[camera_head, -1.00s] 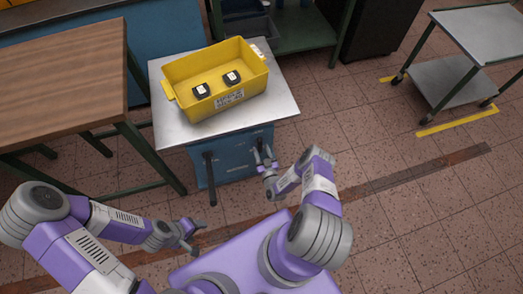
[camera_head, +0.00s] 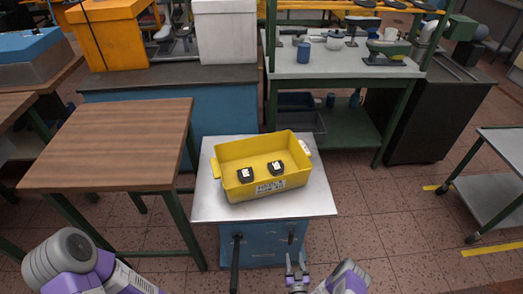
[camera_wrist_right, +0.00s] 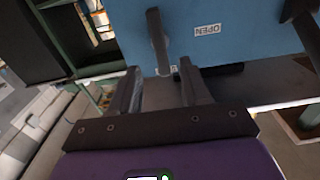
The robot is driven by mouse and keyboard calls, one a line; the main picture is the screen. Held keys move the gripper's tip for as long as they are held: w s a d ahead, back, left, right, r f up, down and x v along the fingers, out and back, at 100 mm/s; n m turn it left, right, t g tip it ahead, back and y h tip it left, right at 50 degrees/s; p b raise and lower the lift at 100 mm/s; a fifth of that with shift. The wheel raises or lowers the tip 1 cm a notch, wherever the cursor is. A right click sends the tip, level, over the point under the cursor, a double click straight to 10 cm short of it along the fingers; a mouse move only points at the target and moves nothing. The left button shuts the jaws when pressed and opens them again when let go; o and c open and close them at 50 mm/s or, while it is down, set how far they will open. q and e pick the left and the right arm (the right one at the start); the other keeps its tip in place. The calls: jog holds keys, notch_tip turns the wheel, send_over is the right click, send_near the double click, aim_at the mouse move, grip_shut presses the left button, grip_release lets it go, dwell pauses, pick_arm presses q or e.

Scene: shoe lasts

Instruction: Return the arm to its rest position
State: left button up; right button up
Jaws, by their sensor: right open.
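My right gripper (camera_head: 296,271) shows at the bottom of the head view, in front of the blue cabinet under the metal-topped stand. In the right wrist view its two fingers (camera_wrist_right: 160,92) are apart with nothing between them. Behind them is the blue cabinet face (camera_wrist_right: 220,55) with dark handles and an "OPEN" label. Of my left arm only purple and grey links show at the lower left of the head view; its gripper is out of the picture.
A yellow bin (camera_head: 262,185) holding two dark items with white labels (camera_head: 277,168) stands on the metal top (camera_head: 210,205). A wooden table (camera_head: 110,140) is to the left. A metal cart (camera_head: 505,150) is at the right. Tiled floor (camera_head: 390,240) between stand and cart is clear.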

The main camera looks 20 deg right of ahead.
jog(key=w+a+r+g+y+p, duration=0.35)
jog(key=a+r+g+y, duration=0.4)
jog(key=a, duration=0.25)
jog(key=s+a+r+g+p, duration=0.1)
jog(key=s+a+r+g, duration=0.1)
jog(key=s+r+g, duration=0.1)
jog(key=s+a+r+g+p, duration=0.1)
jog(key=s+a+r+g, duration=0.2)
jog(key=s+r, duration=0.3)
jog(key=s+a+r+g+y+p, duration=0.1)
jog(key=s+a+r+g, duration=0.2)
jog(key=s+r, duration=0.2)
jog(key=s, duration=0.3)
jog(key=shift+s+r, duration=0.2)
jog(key=shift+s, duration=0.05)
